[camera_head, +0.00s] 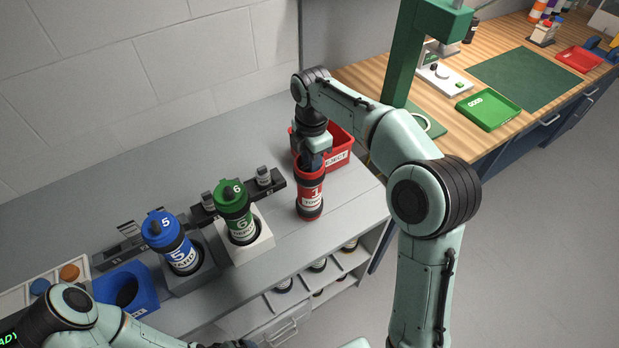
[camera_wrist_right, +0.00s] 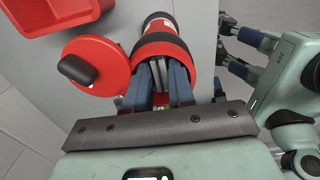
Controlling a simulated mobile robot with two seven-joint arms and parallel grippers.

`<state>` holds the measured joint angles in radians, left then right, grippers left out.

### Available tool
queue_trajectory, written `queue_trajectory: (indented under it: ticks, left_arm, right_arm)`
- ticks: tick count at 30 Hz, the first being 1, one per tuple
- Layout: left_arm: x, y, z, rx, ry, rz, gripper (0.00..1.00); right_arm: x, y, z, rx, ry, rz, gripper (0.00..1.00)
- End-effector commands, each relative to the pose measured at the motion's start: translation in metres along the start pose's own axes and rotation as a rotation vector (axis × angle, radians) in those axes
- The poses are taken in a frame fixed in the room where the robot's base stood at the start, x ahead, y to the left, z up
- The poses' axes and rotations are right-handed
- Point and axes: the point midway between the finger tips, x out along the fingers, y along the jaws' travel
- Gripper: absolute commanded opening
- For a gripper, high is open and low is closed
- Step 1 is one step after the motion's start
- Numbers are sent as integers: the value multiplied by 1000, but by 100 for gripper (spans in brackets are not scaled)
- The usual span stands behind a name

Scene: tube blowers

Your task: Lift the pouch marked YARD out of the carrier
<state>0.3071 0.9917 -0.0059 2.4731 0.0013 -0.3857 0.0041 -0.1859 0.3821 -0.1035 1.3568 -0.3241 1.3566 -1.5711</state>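A red carrier (camera_head: 311,196), numbered 1, stands upright on the grey counter. In the right wrist view its red lid (camera_wrist_right: 92,62) with a black knob is swung aside from the mouth (camera_wrist_right: 165,50). My right gripper (camera_wrist_right: 160,75) points down into the open mouth, its two blue fingers apart. A pale strip shows between them; I cannot tell whether it is the pouch or whether they grip it. No YARD marking on a pouch is readable. A blue carrier (camera_head: 171,247), numbered 5, reads YARD. My left gripper (camera_wrist_right: 238,52) is open, away from the red carrier.
A green carrier (camera_head: 235,206), numbered 6, stands in a white base (camera_head: 260,246) left of the red one. A red bin (camera_head: 341,157) is close behind the red carrier. A blue bin (camera_head: 142,284) sits at the left. The counter's right front is clear.

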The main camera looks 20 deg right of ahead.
Motion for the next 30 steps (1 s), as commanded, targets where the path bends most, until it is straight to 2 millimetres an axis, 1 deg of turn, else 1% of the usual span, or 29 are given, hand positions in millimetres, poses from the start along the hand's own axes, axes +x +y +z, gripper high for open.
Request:
queue_trajectory:
  ticks: [8, 10, 11, 23, 26, 30]
  left_arm:
    - [0, 0, 0, 0, 0, 0, 100]
    - [0, 0, 0, 0, 0, 0, 100]
    - [0, 0, 0, 0, 0, 0, 100]
    - [1, 0, 1, 0, -1, 0, 100]
    - [-1, 1, -1, 0, 1, 0, 100]
    - [-7, 5, -7, 3, 9, 3, 100]
  right_arm:
    - [1, 0, 0, 0, 0, 0, 23]
    - [1, 0, 0, 0, 0, 0, 4]
    - [1, 0, 0, 0, 0, 0, 0]
    - [-2, 0, 0, -1, -1, 1, 0]
    - [-10, 1, 0, -1, -1, 2, 0]
    - [-30, 2, 0, -1, -1, 6, 0]
